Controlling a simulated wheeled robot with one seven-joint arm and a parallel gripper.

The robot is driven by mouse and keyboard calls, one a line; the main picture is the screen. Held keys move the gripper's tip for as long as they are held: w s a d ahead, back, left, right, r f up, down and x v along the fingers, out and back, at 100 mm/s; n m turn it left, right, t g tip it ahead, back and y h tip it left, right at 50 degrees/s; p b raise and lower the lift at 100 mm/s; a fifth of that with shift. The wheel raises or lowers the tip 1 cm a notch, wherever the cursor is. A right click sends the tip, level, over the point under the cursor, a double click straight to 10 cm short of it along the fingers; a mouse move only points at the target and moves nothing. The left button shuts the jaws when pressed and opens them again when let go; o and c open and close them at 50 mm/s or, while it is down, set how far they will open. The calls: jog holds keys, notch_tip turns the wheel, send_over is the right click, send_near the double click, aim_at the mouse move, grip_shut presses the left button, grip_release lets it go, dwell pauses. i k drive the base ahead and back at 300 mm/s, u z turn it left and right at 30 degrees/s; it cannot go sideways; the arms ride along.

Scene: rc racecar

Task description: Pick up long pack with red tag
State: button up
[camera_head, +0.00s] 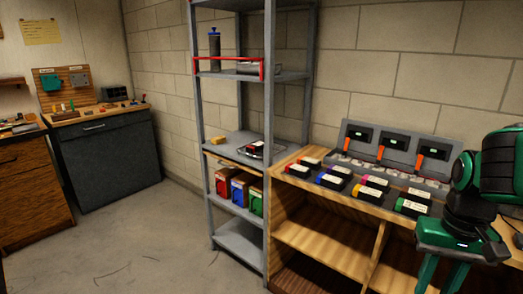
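Two dark packs with red tags and white labels lie at the left end of the wooden bench: a rear red-tagged pack (309,162) and a front red-tagged pack (298,171). The front one looks slightly longer, but the small view makes this hard to judge. My gripper (451,278) hangs at the lower right, beyond the right end of the row of packs and well apart from the red-tagged ones. Its two green fingers are spread with an empty gap between them. The fingertips are cut off by the bottom edge.
Blue-tagged (330,181), pink-tagged (369,194) and green-tagged packs (412,207) lie on the bench (283,160). A grey charger rack (398,133) stands behind them. A tall metal shelf (270,100) rises close at their left. Open floor (150,235) lies left of the shelf.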

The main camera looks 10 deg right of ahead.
aim_at(253, 149)
jog(key=u, duration=0.45)
jog(key=i, duration=1.5)
jog(key=z, duration=0.6)
